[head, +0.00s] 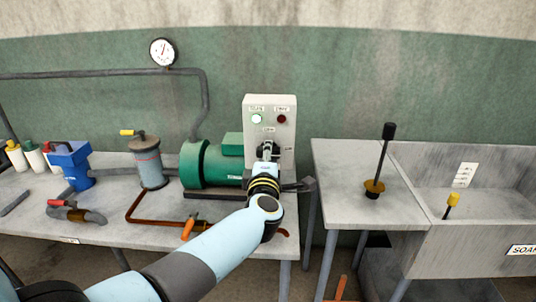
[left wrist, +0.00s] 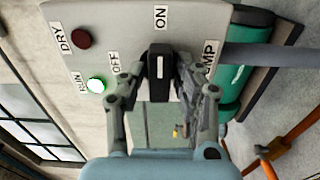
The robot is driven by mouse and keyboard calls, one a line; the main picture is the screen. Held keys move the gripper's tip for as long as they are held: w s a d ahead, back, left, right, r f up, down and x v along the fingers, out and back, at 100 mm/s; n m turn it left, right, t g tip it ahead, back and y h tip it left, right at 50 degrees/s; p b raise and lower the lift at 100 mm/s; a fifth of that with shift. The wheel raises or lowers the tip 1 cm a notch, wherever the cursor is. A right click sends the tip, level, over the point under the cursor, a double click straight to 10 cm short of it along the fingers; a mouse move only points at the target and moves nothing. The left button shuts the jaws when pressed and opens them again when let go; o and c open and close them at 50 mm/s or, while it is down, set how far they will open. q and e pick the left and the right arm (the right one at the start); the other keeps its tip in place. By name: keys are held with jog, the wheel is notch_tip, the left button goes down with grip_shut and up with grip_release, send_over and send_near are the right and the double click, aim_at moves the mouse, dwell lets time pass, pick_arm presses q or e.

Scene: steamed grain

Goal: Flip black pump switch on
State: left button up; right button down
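The black pump switch (left wrist: 160,68) is a knob on the grey control panel (head: 255,103). In the left wrist view its white mark points toward the ON label, and the OFF label is to its left. The RUN lamp (left wrist: 96,85) glows green; the DRY lamp (left wrist: 83,39) is dark red. It is the same in the head view, with the green lamp (head: 257,118) lit. My left gripper (left wrist: 162,78) has a finger on each side of the knob, with the tips close against it. In the head view my arm partly hides the switch. My right gripper is not in view.
A green pump motor (head: 213,163) stands left of the panel on the bench (head: 110,232). A plunger (head: 383,160) stands on the right table beside a grey sink (head: 432,235).

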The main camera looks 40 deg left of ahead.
pick_arm(q)
jog(key=shift+o, duration=0.6)
jog(key=v, duration=1.2)
jog(key=shift+a, duration=0.1)
